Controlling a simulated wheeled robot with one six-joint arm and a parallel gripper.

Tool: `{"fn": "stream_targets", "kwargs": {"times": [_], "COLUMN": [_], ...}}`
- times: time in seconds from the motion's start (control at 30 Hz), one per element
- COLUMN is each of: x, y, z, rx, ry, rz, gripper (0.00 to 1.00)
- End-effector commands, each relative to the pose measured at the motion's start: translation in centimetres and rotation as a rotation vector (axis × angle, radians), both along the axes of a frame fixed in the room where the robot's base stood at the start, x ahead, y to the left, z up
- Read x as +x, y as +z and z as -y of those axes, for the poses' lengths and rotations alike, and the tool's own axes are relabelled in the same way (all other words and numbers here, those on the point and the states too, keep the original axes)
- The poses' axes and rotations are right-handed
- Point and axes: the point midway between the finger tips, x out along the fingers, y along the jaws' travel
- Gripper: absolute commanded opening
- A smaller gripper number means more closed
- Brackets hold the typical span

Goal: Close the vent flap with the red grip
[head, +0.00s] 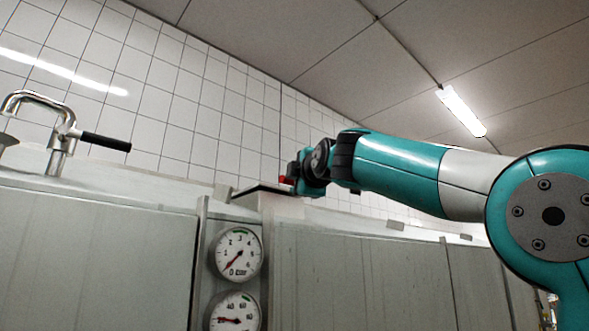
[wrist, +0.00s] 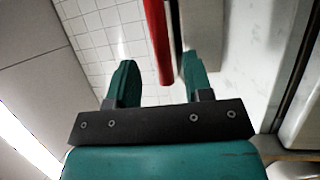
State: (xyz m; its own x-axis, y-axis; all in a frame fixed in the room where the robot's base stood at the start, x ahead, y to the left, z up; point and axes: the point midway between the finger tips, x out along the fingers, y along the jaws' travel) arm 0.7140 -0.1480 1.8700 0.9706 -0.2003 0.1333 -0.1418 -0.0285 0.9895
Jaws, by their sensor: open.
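The vent flap (head: 262,187) is a thin grey plate on a short metal duct on top of the vat. It stands out at a slight tilt, so it looks open. Its red grip (head: 284,180) shows small beside my gripper (head: 292,176). In the wrist view the red grip (wrist: 157,40) is a long bar that reaches in between the two green fingers of my gripper (wrist: 157,72), nearer the right finger. The fingers are apart and not shut on it. I cannot tell whether the right finger touches it.
Two round gauges (head: 237,252) are on the vat front below the flap. A bent metal tap with a black handle (head: 104,141) stands at the left. A white tiled wall (head: 180,85) rises behind.

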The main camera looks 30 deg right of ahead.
Motion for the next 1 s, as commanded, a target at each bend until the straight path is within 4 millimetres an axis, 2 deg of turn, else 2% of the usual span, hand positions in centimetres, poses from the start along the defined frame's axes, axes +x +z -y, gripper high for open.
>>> {"fn": "stream_targets", "kwargs": {"times": [0.03,0.1,0.23,0.63,0.83,1.0], "x": [1.0,2.1,3.4,4.1,4.0,4.0], "y": [0.7,0.7,0.8,0.6,0.6,0.5], "z": [0.2,0.5,0.7,0.8,0.8,0.8], "rx": [-0.001,0.0,-0.001,0.0,0.0,-0.001], "ry": [-0.001,-0.002,0.0,0.0,0.0,0.0], "rz": [-0.001,-0.002,0.0,0.002,0.002,0.004], "gripper": [0.46,0.46,0.46,0.46,0.0,0.0]}}
